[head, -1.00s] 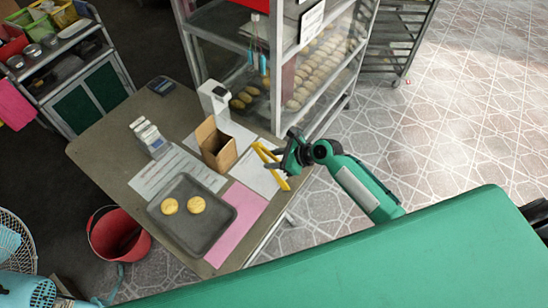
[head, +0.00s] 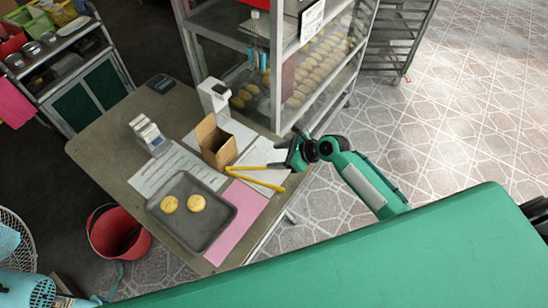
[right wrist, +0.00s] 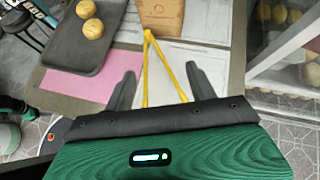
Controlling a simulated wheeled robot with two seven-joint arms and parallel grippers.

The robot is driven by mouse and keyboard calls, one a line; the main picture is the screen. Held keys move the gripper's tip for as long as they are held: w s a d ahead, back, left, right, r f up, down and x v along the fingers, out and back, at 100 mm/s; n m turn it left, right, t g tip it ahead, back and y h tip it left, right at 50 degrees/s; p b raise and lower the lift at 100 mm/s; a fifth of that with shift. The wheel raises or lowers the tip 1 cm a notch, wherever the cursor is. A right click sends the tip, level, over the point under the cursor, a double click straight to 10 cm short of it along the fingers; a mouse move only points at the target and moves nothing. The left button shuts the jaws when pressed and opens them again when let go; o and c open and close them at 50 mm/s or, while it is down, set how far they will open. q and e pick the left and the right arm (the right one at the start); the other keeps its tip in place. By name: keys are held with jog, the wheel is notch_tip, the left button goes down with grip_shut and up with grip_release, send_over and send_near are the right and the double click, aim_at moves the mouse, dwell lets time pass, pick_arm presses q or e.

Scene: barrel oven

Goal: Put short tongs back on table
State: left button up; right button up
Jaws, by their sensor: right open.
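The yellow short tongs (head: 255,180) lie at the table's right edge, over the white paper and the pink sheet, their two arms spread in a V. In the right wrist view the tongs (right wrist: 146,68) show between my fingers, with the joined end pointing away toward the cardboard box. The table (head: 110,150) is grey-brown. My left gripper is not in view.
A dark tray (head: 185,235) with two round buns lies left of the pink sheet (head: 240,222). A cardboard box (head: 214,145) stands just behind the tongs. A glass cabinet (head: 300,75) with bread rises behind the table. A red bucket (head: 120,235) stands on the floor.

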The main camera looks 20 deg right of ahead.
jog(key=b+v, duration=0.1)
jog(key=v, duration=0.9)
jog(key=shift+s+d+r, duration=0.1)
jog(key=shift+r, duration=0.05)
jog(key=s+d+f+n+h, duration=0.1)
jog(key=d+f+n+h, duration=0.15)
jog(key=f, duration=0.65)
jog(key=d+f+n+h, duration=0.1)
jog(key=d+f+n, duration=0.15)
jog(key=f, duration=0.75)
jog(key=s+d+f+n+g+h, duration=0.1)
jog(key=s+d+f+n+h, duration=0.1)
jog(key=s+f, duration=0.45)
jog(key=s+d+f+n+h, duration=0.1)
jog(key=s+f+n, duration=0.2)
jog(key=f, duration=0.6)
jog(key=s+a+f+n+g, duration=0.1)
jog(key=s+f+n, duration=0.4)
jog(key=s, duration=0.5)
jog(key=s+a+f+n+g+h, duration=0.1)
jog(key=s+a+f+n+g, duration=0.1)
jog(key=s+f+n, duration=0.4)
jog(key=s+a+f+n+g+h, duration=0.1)
jog(key=s+f+n, duration=0.5)
jog(key=s, duration=1)
jog(key=shift+s+a+f, duration=0.15)
jog(key=shift+a+f, duration=0.45)
jog(key=shift+a, duration=0.3)
